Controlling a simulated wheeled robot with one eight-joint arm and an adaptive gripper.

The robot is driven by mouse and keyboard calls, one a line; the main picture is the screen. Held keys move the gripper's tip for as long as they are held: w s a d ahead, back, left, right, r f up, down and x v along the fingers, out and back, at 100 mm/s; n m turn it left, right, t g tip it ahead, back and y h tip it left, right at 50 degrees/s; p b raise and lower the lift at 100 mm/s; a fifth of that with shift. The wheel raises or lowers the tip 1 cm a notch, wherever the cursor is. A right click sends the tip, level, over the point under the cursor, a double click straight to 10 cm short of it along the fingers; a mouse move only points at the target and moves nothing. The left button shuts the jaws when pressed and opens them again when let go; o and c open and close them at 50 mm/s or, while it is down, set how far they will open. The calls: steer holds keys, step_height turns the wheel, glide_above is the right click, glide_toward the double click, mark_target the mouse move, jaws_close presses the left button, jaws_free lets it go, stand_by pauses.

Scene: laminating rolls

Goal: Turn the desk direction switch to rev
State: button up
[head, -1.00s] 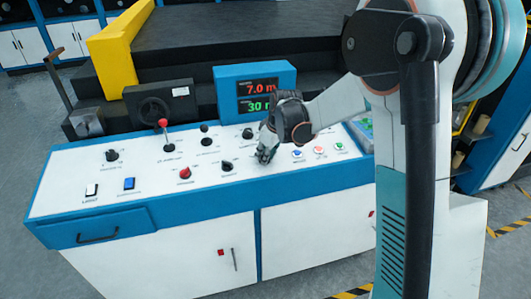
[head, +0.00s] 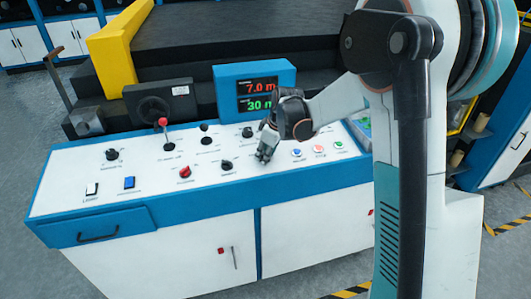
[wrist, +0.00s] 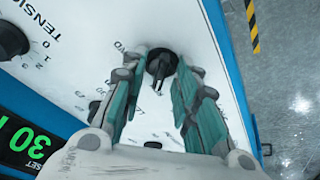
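The white sloped control desk (head: 70,190) carries several knobs. In the wrist view, a black pointer knob (wrist: 160,64) shows between and just beyond the teal fingers of my gripper (wrist: 168,72). The fingers stand apart, with gaps to the knob, and nothing is held. I cannot read the knob's label well enough to say that it is the direction switch. In the head view, my gripper (head: 264,155) points down at the desk top, just right of a black knob (head: 227,164). A red knob (head: 185,172) sits further left.
A knob with a TENSION label (wrist: 10,40) is at the wrist view's left edge. A display (head: 262,92) stands behind the panel. A red-topped lever (head: 164,123) stands further left.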

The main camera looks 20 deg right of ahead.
steer(key=v, duration=1.2)
stand_by(0.4)
steer(key=s+a+r+m+t+h, duration=0.1)
steer(key=s+r+m, duration=0.15)
steer(key=s, duration=0.55)
steer(key=s+a+r+m+t, duration=0.1)
steer(key=s+r+m, duration=0.15)
steer(key=s, duration=0.55)
steer(key=s+f+m+t, duration=0.1)
steer(key=s+f+m, duration=0.2)
steer(key=s, duration=1)
steer(key=shift+s+m+h, duration=0.4)
steer(key=shift+m, duration=0.3)
steer(key=shift+o, duration=0.6)
